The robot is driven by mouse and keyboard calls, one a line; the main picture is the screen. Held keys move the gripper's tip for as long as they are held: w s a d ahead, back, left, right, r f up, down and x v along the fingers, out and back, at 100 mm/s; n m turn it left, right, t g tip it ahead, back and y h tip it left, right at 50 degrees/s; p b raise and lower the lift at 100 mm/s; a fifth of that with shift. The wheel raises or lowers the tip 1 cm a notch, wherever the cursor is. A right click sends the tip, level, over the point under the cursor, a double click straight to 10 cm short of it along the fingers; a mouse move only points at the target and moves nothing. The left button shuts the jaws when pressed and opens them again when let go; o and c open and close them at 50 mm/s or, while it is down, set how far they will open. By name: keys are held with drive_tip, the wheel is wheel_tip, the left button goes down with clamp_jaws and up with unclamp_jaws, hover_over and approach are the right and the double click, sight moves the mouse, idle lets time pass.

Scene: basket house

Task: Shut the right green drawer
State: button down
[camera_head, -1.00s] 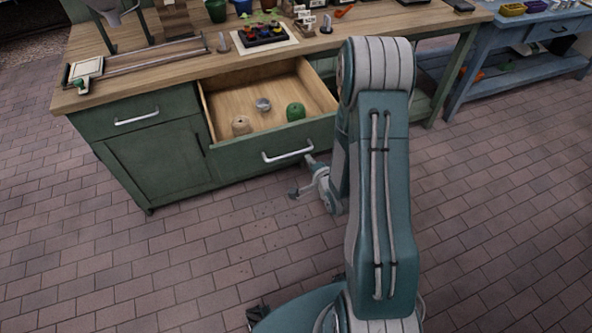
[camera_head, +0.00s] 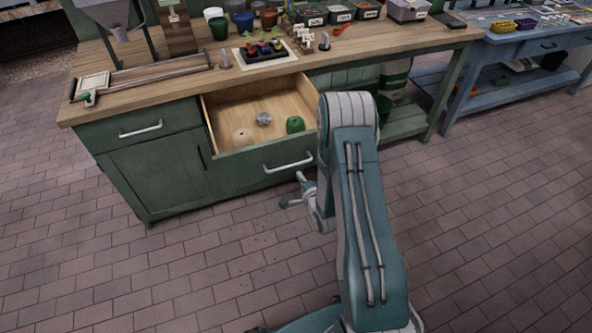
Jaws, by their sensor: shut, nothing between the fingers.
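The right green drawer (camera_head: 240,168) of the workbench stands pulled out, its front panel with a light metal handle (camera_head: 288,163) facing me. Inside lie a tan ball of twine (camera_head: 242,138), a small grey object (camera_head: 263,119) and a green ball of twine (camera_head: 295,125). My gripper (camera_head: 290,190) is in front of and below the drawer's handle, near the right end of the drawer front. It appears shut and holds nothing. I cannot tell whether it touches the drawer front. My arm hides the drawer's right edge.
The left green drawer (camera_head: 138,120) is shut. The wooden benchtop (camera_head: 120,95) carries a seedling tray (camera_head: 264,50), pots and labelled boxes. A blue table (camera_head: 490,45) stands at the right. The brick floor (camera_head: 200,270) in front is clear.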

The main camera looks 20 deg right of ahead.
drive_tip(key=x, duration=0.4)
drive_tip(key=shift+w, duration=0.1)
